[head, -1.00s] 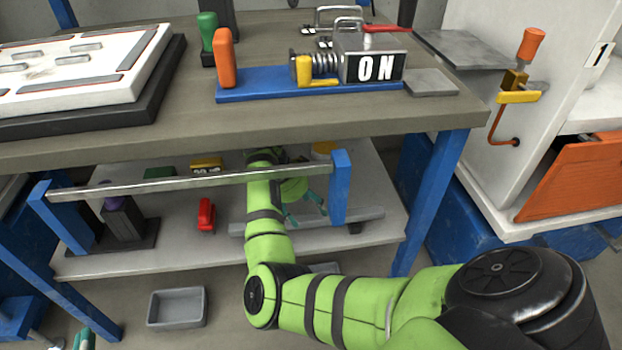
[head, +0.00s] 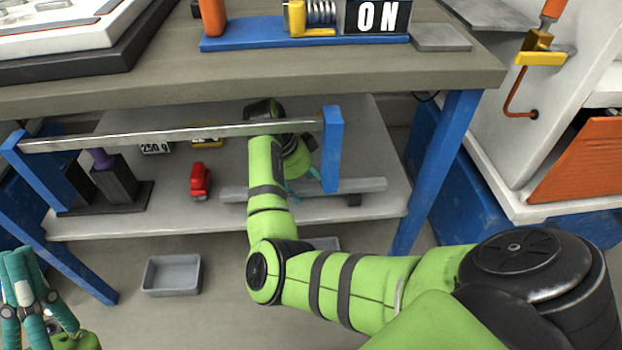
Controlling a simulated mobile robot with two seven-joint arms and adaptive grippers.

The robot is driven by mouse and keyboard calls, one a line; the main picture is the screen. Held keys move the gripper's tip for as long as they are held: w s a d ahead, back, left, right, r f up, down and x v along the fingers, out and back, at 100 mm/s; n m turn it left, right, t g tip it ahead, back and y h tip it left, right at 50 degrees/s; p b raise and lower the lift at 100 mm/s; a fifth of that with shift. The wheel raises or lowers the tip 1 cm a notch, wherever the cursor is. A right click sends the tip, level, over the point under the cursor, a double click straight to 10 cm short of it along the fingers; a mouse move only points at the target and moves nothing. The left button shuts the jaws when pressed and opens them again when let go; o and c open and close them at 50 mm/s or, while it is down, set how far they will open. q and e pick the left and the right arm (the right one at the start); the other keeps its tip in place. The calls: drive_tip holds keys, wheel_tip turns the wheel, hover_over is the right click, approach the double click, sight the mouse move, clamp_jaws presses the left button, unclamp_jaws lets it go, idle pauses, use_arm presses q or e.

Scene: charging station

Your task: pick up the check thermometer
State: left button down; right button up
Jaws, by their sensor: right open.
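I cannot single out the check thermometer with certainty in the head view. On the lower shelf (head: 150,222) lie a small red object (head: 200,181), a yellow object with a dark label (head: 207,140), and a black stand (head: 117,183) with a purple-topped piece in it. My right arm reaches under the bench. My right gripper (head: 303,183) is open above the shelf, right of the red object, and partly hidden by my arm and the rail. My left gripper (head: 25,285) is at the lower left, away from the shelf; its finger gap is unclear.
A metal rail (head: 170,138) on blue posts crosses the shelf front. A grey bar (head: 235,193) lies near my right gripper. A block marked "250 g" (head: 156,147) stands at the back. A grey bin (head: 172,275) is on the floor. The bench top (head: 250,83) overhangs the shelf.

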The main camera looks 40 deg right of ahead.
drive_tip(key=shift+f, duration=0.25)
drive_tip(key=c, duration=1.3)
drive_tip(key=shift+d+r, duration=0.1)
drive_tip(key=shift+c, duration=0.2)
